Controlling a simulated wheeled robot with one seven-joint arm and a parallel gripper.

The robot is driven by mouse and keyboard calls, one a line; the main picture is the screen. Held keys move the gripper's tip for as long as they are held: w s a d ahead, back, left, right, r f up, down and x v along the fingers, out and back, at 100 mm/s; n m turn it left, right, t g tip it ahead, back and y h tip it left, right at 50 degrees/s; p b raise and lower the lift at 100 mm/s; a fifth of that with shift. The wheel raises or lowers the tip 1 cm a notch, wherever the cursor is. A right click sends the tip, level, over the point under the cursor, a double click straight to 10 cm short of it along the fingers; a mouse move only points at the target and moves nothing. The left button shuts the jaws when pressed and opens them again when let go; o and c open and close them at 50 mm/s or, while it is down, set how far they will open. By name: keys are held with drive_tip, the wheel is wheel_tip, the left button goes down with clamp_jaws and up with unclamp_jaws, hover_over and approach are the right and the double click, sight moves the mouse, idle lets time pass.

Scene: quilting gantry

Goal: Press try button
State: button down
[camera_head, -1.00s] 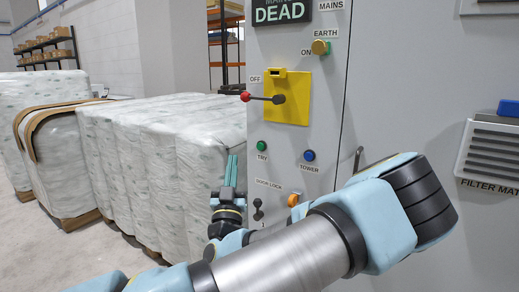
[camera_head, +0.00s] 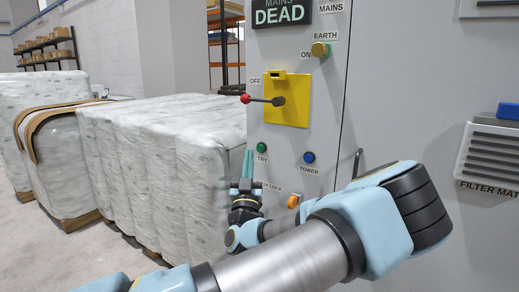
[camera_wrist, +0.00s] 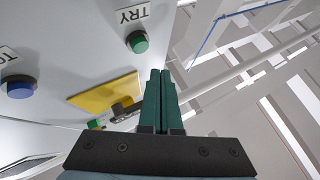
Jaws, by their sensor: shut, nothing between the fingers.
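The green TRY button (camera_head: 262,147) sits on the grey cabinet front, above its TRY label (camera_head: 262,159). In the wrist view the green button (camera_wrist: 138,42) is up and to the left of my fingertips, with the TRY label (camera_wrist: 132,15) beside it. My gripper (camera_head: 249,154) is shut and empty, its green fingers pointing up just left of the button in the head view. The fingers also show in the wrist view (camera_wrist: 160,74). They appear apart from the button; the exact gap cannot be told.
A blue TOWER button (camera_head: 309,157) is to the right. Above is a yellow plate (camera_head: 290,113) with a red-knobbed lever (camera_head: 258,99) at OFF. An orange knob (camera_head: 293,201) sits lower. Wrapped bales (camera_head: 175,165) stand left of the cabinet. The display (camera_head: 281,12) reads DEAD.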

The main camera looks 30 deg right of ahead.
drive_tip(key=shift+w+d, duration=0.3)
drive_tip(key=shift+d, duration=0.2)
drive_tip(key=shift+w+d, duration=0.25)
drive_tip(key=shift+d, duration=0.2)
drive_tip(key=shift+d+b, duration=0.1)
drive_tip(key=shift+b, duration=0.2)
idle(1.2)
drive_tip(key=shift+w+d, duration=0.2)
drive_tip(key=shift+d, duration=0.05)
drive_tip(key=shift+w+d+b, duration=0.2)
drive_tip(key=shift+d+b, duration=0.15)
drive_tip(key=shift+d, duration=0.05)
idle(0.7)
drive_tip(key=shift+a, duration=0.15)
drive_tip(key=shift+s+a, duration=0.45)
drive_tip(key=shift+a, duration=0.2)
drive_tip(key=s+a, duration=0.1)
drive_tip(key=a, duration=0.1)
drive_tip(key=s+a, duration=0.1)
drive_tip(key=a, duration=0.1)
drive_tip(key=shift+s+a+b, duration=0.15)
drive_tip(key=shift+s+b, duration=0.05)
drive_tip(key=shift+b, duration=0.15)
